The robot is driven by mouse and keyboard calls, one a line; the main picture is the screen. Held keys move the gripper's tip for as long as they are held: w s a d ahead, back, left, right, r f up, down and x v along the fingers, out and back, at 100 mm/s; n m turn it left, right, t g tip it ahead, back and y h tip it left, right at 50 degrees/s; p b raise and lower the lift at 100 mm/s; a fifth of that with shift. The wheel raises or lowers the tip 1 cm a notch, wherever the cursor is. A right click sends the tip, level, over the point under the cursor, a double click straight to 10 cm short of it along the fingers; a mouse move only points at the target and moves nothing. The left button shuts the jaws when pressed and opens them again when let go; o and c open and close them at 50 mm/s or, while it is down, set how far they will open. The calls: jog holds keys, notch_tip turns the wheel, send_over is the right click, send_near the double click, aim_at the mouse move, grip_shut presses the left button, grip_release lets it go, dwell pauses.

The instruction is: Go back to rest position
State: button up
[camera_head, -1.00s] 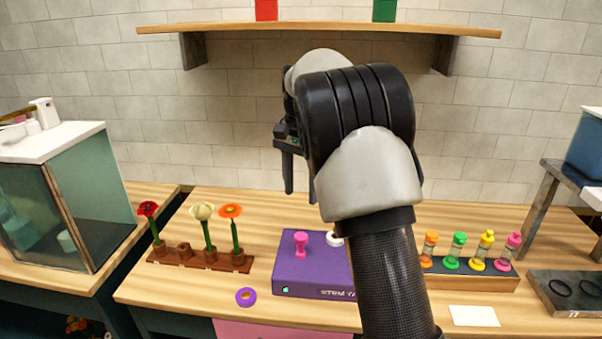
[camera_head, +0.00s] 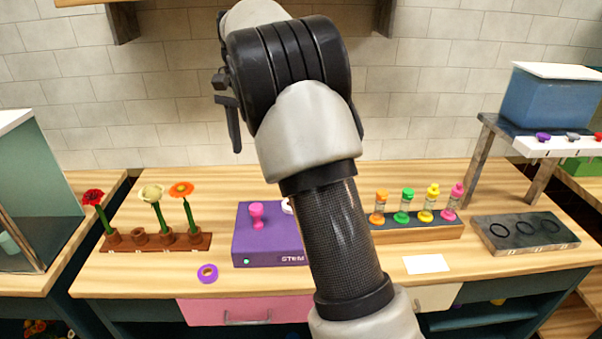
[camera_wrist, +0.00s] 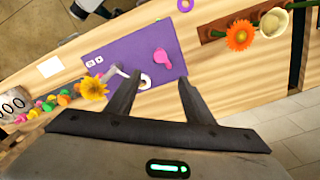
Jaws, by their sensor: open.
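My gripper (camera_head: 234,122) is raised above the back of the table in the head view, its far side hidden by my own arm. In the wrist view my gripper (camera_wrist: 159,78) has its two fingers apart with nothing held between them. Below it lies the purple box (camera_head: 262,240), which also shows in the wrist view (camera_wrist: 120,62), with a pink knob (camera_head: 257,215) and a white ring (camera_wrist: 145,81) on top. A yellow flower (camera_wrist: 94,88) shows beside the left finger in the wrist view; its support is unclear.
A brown rack (camera_head: 175,243) holds red, cream and orange flowers at left. A purple tape roll (camera_head: 208,273) lies in front. A wooden rack (camera_head: 430,232) with several colored-capped vials, a white card (camera_head: 426,264) and a grey tray (camera_head: 500,248) are at right. A shelf (camera_head: 85,2) is above.

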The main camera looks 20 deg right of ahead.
dwell(0.4)
jog(key=s+r+n+t, duration=0.1)
jog(key=s+r+n, duration=0.1)
jog(key=s+r, duration=0.35)
jog(key=s+r+n+t, duration=0.2)
jog(key=s, duration=0.7)
jog(key=s+f+n+t, duration=0.1)
jog(key=s+f+n, duration=0.1)
jog(key=s, duration=0.7)
jog(key=s+f+n+t, duration=0.1)
jog(key=s+f+n, duration=0.2)
jog(key=s, duration=0.6)
jog(key=shift+s+f+n+t, duration=0.2)
jog(key=shift+f+n+t, duration=0.1)
jog(key=shift+f, duration=0.1)
